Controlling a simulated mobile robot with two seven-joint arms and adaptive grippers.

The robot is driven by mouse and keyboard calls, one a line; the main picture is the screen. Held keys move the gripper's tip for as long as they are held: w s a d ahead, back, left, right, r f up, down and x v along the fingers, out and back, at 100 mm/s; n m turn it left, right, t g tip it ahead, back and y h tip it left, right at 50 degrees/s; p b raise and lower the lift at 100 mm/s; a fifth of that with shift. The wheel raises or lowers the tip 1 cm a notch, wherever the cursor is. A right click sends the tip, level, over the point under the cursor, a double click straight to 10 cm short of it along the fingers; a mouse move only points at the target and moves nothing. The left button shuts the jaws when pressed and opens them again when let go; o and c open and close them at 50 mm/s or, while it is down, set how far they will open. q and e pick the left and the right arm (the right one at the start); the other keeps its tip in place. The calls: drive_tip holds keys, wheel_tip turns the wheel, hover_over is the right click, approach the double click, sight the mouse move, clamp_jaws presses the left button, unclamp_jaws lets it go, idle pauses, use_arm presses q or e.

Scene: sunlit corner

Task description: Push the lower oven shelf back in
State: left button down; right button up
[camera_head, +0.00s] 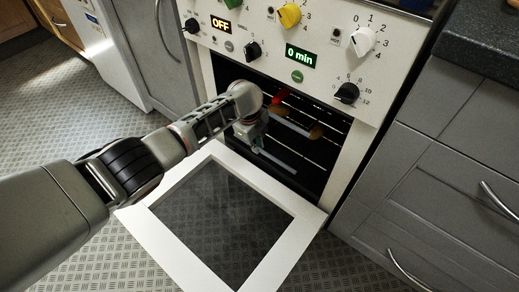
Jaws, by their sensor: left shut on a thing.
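The oven (353,150) stands open, its white-framed door (285,205) lowered towards the floor. My left arm reaches over the door from the left. My left gripper (256,146) is at the left part of the oven opening, closed on what looks like the front edge of the lower oven shelf (277,162). This edge shows as a pale bar running down to the right from the gripper. The exact contact is hidden behind my gripper and wrist. An upper rack with a red item (281,96) and a brown item (316,131) is above it. My right gripper is out of view.
The control panel (320,45) with knobs and displays sits directly above the opening. Grey drawers (430,190) with metal handles flank the oven on the right. A grey cabinet (155,45) and a white appliance (105,50) are on the left. The patterned floor (60,120) is clear.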

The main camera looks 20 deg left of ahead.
use_arm(q)
drive_tip(key=shift+d+f, duration=0.1)
drive_tip(key=shift+d, duration=0.05)
drive_tip(key=c, duration=2.1)
unclamp_jaws()
drive_tip(key=shift+w, duration=0.1)
